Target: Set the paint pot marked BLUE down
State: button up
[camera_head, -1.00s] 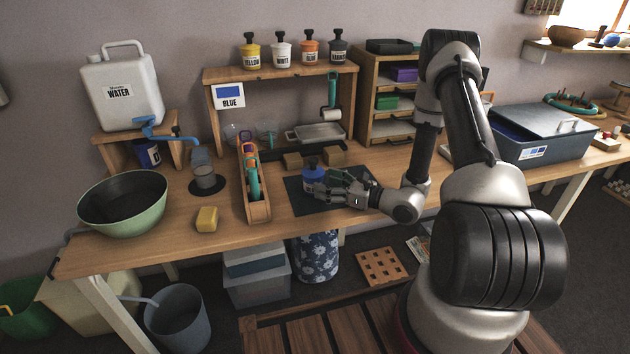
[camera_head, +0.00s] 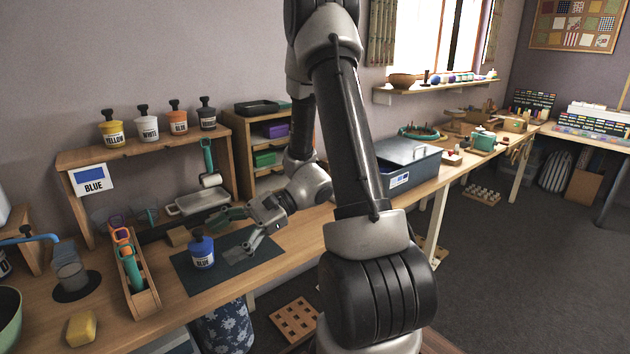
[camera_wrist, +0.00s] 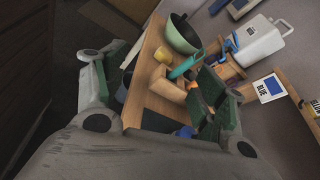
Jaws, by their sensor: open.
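The blue paint pot (camera_head: 202,254), with a dark knobbed lid and a label reading BLUE, stands upright on the dark mat (camera_head: 208,284) on the workbench. My gripper (camera_head: 229,236) is open and empty to the right of the pot, its two fingers spread, with a small gap to the pot. In the wrist view my gripper's fingers (camera_wrist: 161,68) are wide apart. A blue patch of the pot (camera_wrist: 184,131) shows low between them, partly hidden by the right finger.
A wooden caddy (camera_head: 142,298) with tools stands left of the mat, and a yellow sponge (camera_head: 81,329) lies nearer. Behind are a paint tray (camera_head: 197,203) and a shelf (camera_head: 150,146) with several pots above a BLUE sign (camera_head: 92,180). Bench right of the mat is fairly clear.

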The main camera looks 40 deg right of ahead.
jog(key=s+r+n+g+h, duration=0.3)
jog(key=s+r+n, duration=0.15)
jog(key=s, duration=0.25)
jog(key=s+d+r+n+t+h, duration=0.5)
jog(key=s+d+r+n+h, duration=0.3)
jog(key=d, duration=0.5)
notch_tip(320, 180, up, 3)
jog(key=n+h, duration=0.2)
jog(key=h, duration=0.1)
jog(key=shift+d+r, duration=0.15)
jog(key=shift+d, duration=0.2)
